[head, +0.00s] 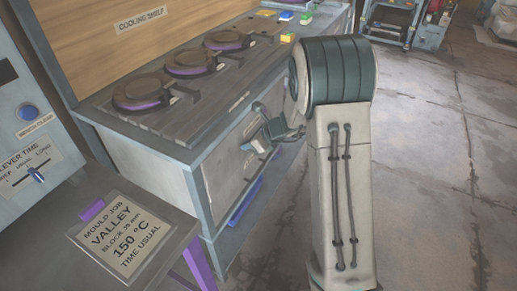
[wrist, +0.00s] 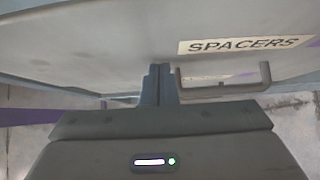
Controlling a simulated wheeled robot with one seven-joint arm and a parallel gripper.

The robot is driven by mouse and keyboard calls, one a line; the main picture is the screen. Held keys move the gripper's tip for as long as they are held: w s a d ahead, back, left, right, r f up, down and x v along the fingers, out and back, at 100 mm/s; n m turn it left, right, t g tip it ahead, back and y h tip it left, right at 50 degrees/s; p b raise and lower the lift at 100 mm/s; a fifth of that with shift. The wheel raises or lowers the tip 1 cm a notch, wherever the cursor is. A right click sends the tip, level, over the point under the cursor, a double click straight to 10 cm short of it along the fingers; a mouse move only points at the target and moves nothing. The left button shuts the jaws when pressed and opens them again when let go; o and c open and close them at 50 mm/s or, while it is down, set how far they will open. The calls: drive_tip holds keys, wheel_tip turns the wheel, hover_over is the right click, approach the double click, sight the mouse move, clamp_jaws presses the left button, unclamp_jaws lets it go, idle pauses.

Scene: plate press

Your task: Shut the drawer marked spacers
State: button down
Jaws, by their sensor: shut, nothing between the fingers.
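The drawer marked spacers shows its grey front (wrist: 110,45) in the wrist view, with the label SPACERS (wrist: 246,45) at the upper right. Its bar handle (wrist: 222,90) is below the label. My gripper (wrist: 159,70) is shut and empty, its fingertips at the drawer front just left of the handle. Whether they touch the front I cannot tell. In the head view my gripper (head: 262,112) is by the side of the cooling shelf bench, partly hidden by my arm. The drawer front (head: 230,150) shows there too; how far it is open is unclear.
The cooling shelf bench (head: 150,120) carries several round moulds (head: 192,63) on top. A job card (head: 120,235) lies on a grey surface at lower left. A blue bar (head: 245,203) is low under the drawer. Open floor (head: 440,170) lies to the right.

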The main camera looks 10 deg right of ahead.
drive_tip(key=shift+w+a+r, duration=0.1)
drive_tip(key=shift+w+a, duration=0.25)
drive_tip(key=shift+a, duration=0.2)
drive_tip(key=shift+a+r, duration=0.1)
drive_tip(key=shift+a, duration=0.05)
drive_tip(key=s+d+r+p, duration=0.2)
drive_tip(key=s+d+r, duration=0.5)
drive_tip(key=d, duration=0.3)
drive_tip(key=s+a+r+n+g+h+p, duration=0.1)
drive_tip(key=s+a+r+n+p, duration=0.15)
drive_tip(key=s+r+n, duration=0.35)
drive_tip(key=s+a+r+n+g+h+p, duration=0.1)
drive_tip(key=s+r+n+p, duration=0.2)
drive_tip(key=s+r+n, duration=0.25)
drive_tip(key=s+d+r+n+h+p, duration=0.2)
drive_tip(key=s+r+n+p, duration=0.1)
drive_tip(key=s+n, duration=0.3)
drive_tip(key=s+d+r+n+h+p, duration=0.1)
drive_tip(key=s+r+n+h+p, duration=0.2)
drive_tip(key=s+r+n, duration=0.2)
drive_tip(key=shift+s+d+n, duration=0.35)
drive_tip(key=shift+s+n, duration=0.9)
